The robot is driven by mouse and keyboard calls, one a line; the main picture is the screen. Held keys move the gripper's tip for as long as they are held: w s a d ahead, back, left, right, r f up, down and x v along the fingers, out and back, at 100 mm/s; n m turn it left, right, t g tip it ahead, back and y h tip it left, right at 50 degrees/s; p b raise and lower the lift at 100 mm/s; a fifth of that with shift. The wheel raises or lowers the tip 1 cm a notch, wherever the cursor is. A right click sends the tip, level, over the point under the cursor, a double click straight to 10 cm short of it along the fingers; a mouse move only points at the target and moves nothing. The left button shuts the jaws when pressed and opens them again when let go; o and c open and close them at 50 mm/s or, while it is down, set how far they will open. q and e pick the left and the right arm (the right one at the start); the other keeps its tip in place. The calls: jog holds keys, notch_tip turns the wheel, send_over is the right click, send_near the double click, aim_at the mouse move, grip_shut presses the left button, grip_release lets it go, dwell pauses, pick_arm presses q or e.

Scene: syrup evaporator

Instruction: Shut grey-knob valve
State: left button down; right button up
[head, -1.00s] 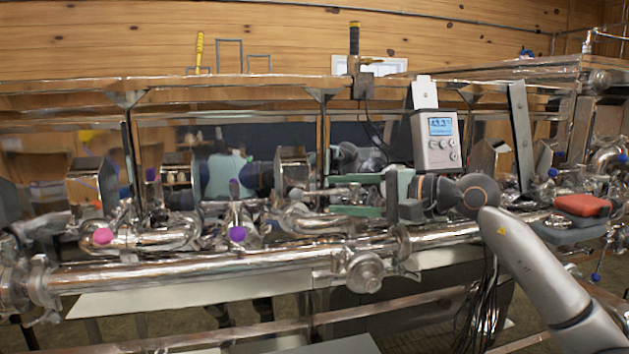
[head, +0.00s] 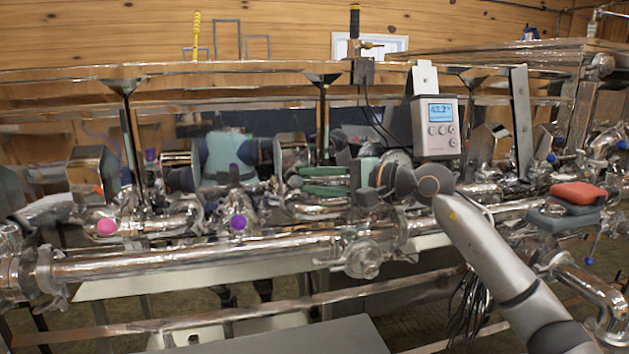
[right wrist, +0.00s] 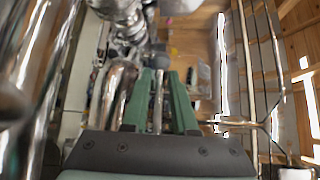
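My right gripper (head: 325,181) reaches in from the right in the head view, its two green fingers pointing left above the pipework. In the right wrist view the fingers (right wrist: 160,100) are apart, with a gap between them. A thin shiny rod (right wrist: 158,104) lies along this gap, and a small grey knob (right wrist: 160,62) shows near the fingertips. I cannot tell whether either finger touches the rod. In the head view a small dark grey knob (head: 295,182) shows just left of the fingertips; the valve body is hard to make out. My left gripper is not in view.
A pink knob (head: 105,227) and a purple knob (head: 238,222) sit on valves to the left. A long shiny pipe (head: 190,262) runs along the front. A grey display box (head: 436,128) hangs above my right wrist. A red-orange block (head: 578,193) is at the right.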

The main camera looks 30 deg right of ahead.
grip_shut()
dwell(1.0)
